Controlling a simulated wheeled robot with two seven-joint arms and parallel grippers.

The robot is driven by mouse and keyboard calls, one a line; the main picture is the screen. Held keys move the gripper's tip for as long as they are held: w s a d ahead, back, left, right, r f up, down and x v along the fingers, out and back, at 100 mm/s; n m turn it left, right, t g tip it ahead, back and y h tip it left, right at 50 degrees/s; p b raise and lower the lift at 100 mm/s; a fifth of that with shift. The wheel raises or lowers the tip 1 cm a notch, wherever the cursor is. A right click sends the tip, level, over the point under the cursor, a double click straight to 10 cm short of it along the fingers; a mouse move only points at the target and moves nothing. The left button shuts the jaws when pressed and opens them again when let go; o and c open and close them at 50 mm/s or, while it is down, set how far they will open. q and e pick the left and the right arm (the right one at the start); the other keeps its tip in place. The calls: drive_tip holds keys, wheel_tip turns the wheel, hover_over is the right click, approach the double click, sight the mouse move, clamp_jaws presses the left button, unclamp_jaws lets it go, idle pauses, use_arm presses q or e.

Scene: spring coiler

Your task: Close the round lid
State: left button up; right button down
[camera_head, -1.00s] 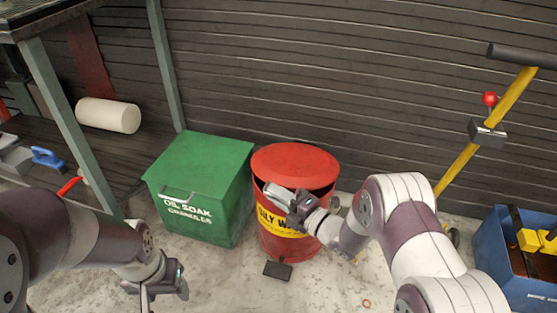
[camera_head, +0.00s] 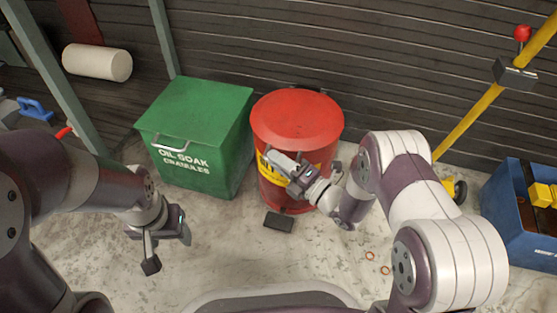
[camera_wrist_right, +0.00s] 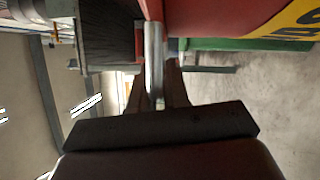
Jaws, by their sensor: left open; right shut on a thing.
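The round red lid (camera_head: 298,115) sits on top of the red drum (camera_head: 270,192), which has a yellow lettered band. No dark gap shows between lid and drum in the head view. My right gripper (camera_head: 283,162) is at the front of the drum, just below the lid's front edge. In the right wrist view its fingers (camera_wrist_right: 158,88) are shut on a thin silvery bar (camera_wrist_right: 154,55) beside the red surface; the bar looks like a handle. My left gripper (camera_head: 166,248) is open and empty over the floor at the left.
A green box (camera_head: 200,130) lettered for oil-soak granules stands close left of the drum. A black pedal (camera_head: 279,222) sticks out at the drum's foot. A blue bin (camera_head: 525,230) and yellow pole (camera_head: 470,122) are at the right.

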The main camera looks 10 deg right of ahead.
drive_tip(key=c, duration=1.2)
unclamp_jaws()
drive_tip(key=shift+f, duration=0.35)
drive_tip(key=shift+r, duration=0.1)
drive_tip(key=shift+s+d, duration=0.1)
drive_tip(key=p+v, duration=0.6)
drive_tip(key=v, duration=0.6)
drive_tip(key=shift+s+d, duration=0.15)
